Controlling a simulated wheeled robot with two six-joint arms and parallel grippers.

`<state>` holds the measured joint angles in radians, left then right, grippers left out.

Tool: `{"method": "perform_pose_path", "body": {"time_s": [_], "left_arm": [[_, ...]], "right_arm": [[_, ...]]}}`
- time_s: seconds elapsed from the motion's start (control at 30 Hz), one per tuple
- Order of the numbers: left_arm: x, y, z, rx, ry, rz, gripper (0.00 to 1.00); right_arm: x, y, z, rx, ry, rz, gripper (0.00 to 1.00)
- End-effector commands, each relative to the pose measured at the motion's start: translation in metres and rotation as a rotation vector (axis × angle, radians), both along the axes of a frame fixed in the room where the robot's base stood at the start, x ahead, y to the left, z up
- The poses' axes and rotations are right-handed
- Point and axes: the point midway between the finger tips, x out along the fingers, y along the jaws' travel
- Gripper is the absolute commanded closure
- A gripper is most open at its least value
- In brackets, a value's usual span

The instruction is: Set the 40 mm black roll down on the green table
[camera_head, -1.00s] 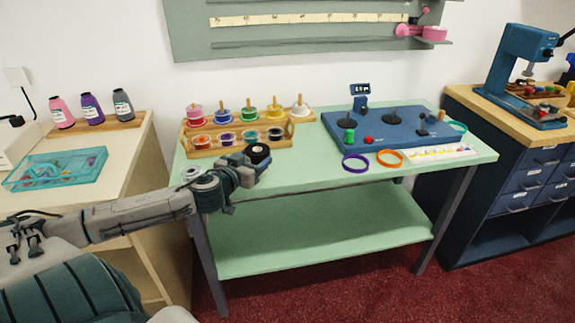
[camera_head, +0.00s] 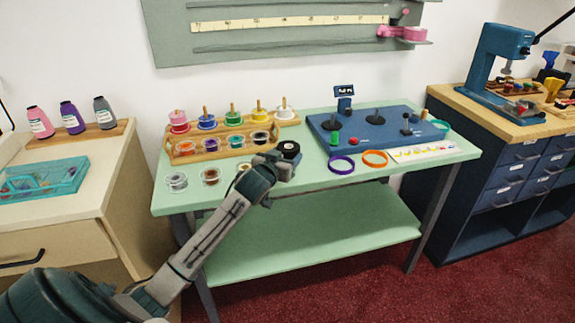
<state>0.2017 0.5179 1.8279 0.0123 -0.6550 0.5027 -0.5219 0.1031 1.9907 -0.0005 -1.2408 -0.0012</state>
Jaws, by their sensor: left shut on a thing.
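The black roll (camera_head: 289,149) is in the jaws of my left gripper (camera_head: 282,158), over the front middle of the green table (camera_head: 320,183). The roll has a pale centre and sits to the right of the wooden spool rack. Whether its underside touches the table I cannot tell. My left arm comes in from the lower left and hides part of the table's front edge. My right gripper is not in view.
The wooden rack (camera_head: 184,157) holds several coloured spools. Clear spools (camera_head: 176,182) lie in front of it. A blue board (camera_head: 375,139) stands right, with a purple ring (camera_head: 341,165) and an orange ring (camera_head: 374,158) before it. Table between gripper and purple ring is bare.

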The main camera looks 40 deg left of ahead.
Motion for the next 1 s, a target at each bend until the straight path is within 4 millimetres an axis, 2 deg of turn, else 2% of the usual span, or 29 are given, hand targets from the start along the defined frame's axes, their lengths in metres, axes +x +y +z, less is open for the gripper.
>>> {"method": "perform_pose_path", "body": {"time_s": [0.17,0.43,0.73,0.77,0.83,0.87,1.0], "left_arm": [[0.008,-0.005,-0.003,0.001,0.0,-0.001,0.61],[0.007,-0.005,-0.035,0.001,0.002,-0.001,0.61],[0.007,-0.005,-0.038,0.002,0.0,-0.001,0.61],[0.007,-0.005,-0.038,0.002,0.001,-0.001,0.34],[0.007,-0.005,-0.037,0.002,0.001,-0.001,0.2],[0.007,-0.005,-0.037,0.002,0.001,-0.001,0.16],[0.007,-0.005,-0.037,0.002,0.0,-0.001,0.16]], "right_arm": [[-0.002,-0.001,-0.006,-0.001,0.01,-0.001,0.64],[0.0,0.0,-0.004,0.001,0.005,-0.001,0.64],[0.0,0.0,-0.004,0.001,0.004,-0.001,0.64],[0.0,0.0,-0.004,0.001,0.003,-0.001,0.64],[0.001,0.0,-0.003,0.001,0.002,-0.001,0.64],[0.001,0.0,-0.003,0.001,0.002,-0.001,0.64],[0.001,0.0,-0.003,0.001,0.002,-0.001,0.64]]}}
